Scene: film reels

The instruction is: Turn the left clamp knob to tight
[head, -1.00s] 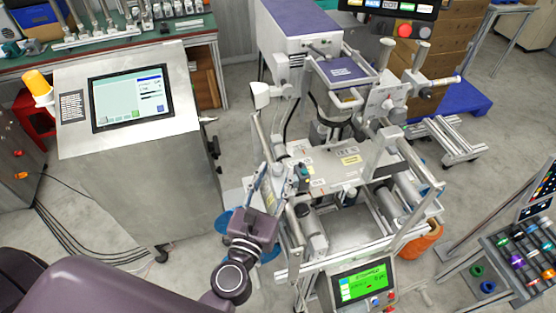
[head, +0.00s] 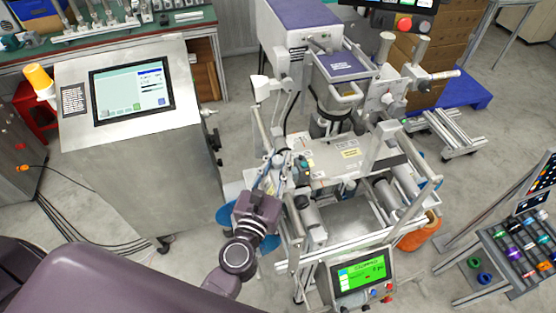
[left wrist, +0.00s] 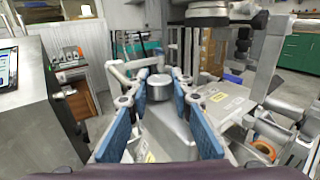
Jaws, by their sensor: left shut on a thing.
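The left clamp knob (left wrist: 159,88) is a short grey cylinder with a flat round top. In the left wrist view it stands above a light metal block of the machine. My left gripper (left wrist: 160,80) has its two blue-padded fingers on either side of the knob and is shut on it at the fingertips. In the head view my left gripper (head: 272,168) reaches to the left side of the labelling machine (head: 345,158). There the fingers and wrist hide the knob, and its turn position cannot be read. My right gripper is not in view.
A steel cabinet with a touchscreen (head: 133,90) stands to the left. A small green-lit control panel (head: 362,275) is at the machine's front. Metal rails and rollers (head: 405,195) crowd the machine's right side. A rack of coloured reels (head: 520,250) stands at the right.

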